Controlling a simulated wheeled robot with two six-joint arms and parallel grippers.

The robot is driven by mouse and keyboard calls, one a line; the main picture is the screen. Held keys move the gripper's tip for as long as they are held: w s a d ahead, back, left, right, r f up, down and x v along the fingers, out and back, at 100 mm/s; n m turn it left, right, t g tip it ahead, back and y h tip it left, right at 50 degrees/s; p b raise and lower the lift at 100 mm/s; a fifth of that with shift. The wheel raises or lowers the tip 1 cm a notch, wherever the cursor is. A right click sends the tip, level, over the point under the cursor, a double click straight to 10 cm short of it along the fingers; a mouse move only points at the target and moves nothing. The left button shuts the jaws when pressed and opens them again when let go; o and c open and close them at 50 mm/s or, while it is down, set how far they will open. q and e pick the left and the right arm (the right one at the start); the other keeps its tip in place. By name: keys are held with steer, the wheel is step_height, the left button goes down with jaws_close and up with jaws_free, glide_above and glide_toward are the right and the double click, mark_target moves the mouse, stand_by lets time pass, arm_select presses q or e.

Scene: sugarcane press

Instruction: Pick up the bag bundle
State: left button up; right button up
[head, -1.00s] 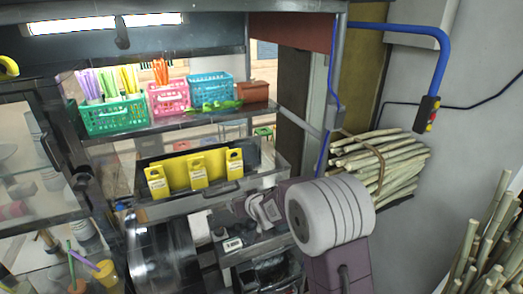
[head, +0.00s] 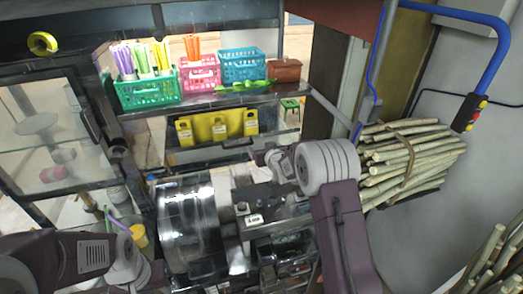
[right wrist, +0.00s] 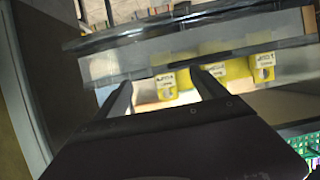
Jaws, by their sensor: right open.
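Yellow bags (head: 218,127) with white labels hang in a row of several bundles in a metal-framed holder below the shelf, in the head view. In the right wrist view the near bundle (right wrist: 166,86) shows between my fingers, with another (right wrist: 213,67) and a third (right wrist: 263,68) to its right. My right gripper (right wrist: 166,92) is open and empty, its two dark fingers pointing toward the bundles. In the head view my right gripper (head: 272,160) is small, in front of and below the holder. My left arm comes in at the lower left; its fingers are not clear.
Green (head: 148,90), pink (head: 199,75) and blue (head: 242,66) baskets stand on the shelf above. A metal drum (head: 187,222) and a device with a display (head: 253,219) lie below. Sugarcane (head: 405,160) is stacked at right. A glass door (head: 45,140) stands at left.

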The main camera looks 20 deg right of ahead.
steer(key=x, duration=0.3)
steer(key=shift+w+d+p, duration=0.1)
steer(key=shift+d+p, duration=0.05)
steer(key=shift+p, duration=0.25)
steer(key=c, duration=0.3)
steer(key=shift+a, duration=0.2)
steer(key=c, duration=1)
jaws_close()
arm_select(q)
steer(key=shift+w+r, duration=0.15)
steer(key=shift+r, duration=0.8)
arm_select(e)
steer(key=shift+d, duration=0.1)
